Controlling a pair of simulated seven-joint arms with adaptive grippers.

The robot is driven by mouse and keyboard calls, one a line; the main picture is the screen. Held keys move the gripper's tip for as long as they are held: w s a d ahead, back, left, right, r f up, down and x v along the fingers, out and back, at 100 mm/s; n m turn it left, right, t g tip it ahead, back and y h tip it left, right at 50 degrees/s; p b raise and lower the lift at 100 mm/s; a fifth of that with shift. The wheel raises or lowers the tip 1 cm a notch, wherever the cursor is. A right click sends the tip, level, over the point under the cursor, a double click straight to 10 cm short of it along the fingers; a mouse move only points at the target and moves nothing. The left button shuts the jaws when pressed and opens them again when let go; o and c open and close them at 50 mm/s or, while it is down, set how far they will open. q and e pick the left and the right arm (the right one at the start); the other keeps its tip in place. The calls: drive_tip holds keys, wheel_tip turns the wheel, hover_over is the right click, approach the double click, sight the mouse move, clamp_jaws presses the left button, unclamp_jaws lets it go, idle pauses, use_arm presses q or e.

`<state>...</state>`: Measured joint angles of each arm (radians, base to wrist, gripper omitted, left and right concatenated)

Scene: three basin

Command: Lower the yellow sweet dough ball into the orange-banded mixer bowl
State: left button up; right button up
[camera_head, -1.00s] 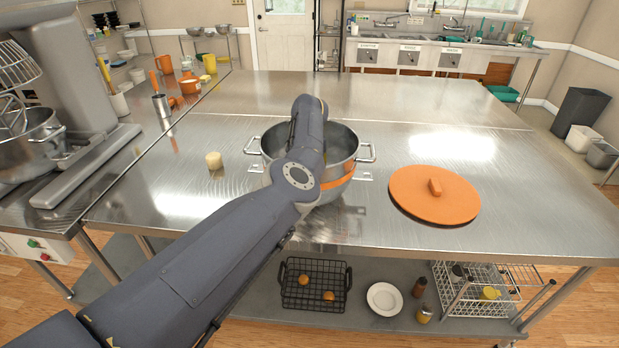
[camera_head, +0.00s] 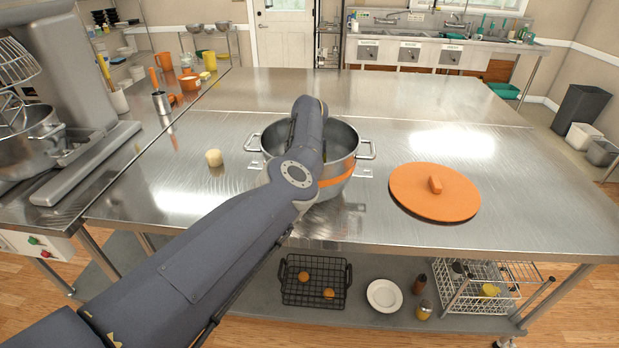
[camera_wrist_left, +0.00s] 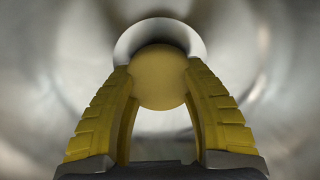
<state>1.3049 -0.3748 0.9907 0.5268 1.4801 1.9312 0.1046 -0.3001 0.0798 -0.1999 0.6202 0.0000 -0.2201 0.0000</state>
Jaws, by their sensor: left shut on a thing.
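The mixer bowl (camera_head: 341,150), steel with an orange band (camera_head: 338,180) and two side handles, stands on the steel table. My left arm reaches across it, and its hand is hidden behind the forearm in the head view. In the left wrist view my left gripper (camera_wrist_left: 160,95) has its yellow fingers shut on the yellow dough ball (camera_wrist_left: 160,75). Blurred curved steel surrounds the ball there, like the inside of the bowl. I cannot tell whether the ball touches the bowl's bottom. My right gripper is not in view.
An orange lid (camera_head: 434,193) lies right of the bowl. A pale dough piece (camera_head: 214,158) sits to its left. A stand mixer (camera_head: 65,90) stands at far left. The table behind the bowl is clear.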

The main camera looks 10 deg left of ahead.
use_arm(q)
drive_tip(key=shift+f, duration=0.7)
idle(0.6)
drive_tip(key=o, duration=1.2)
drive_tip(key=shift+o, duration=0.2)
drive_tip(key=shift+r, duration=0.1)
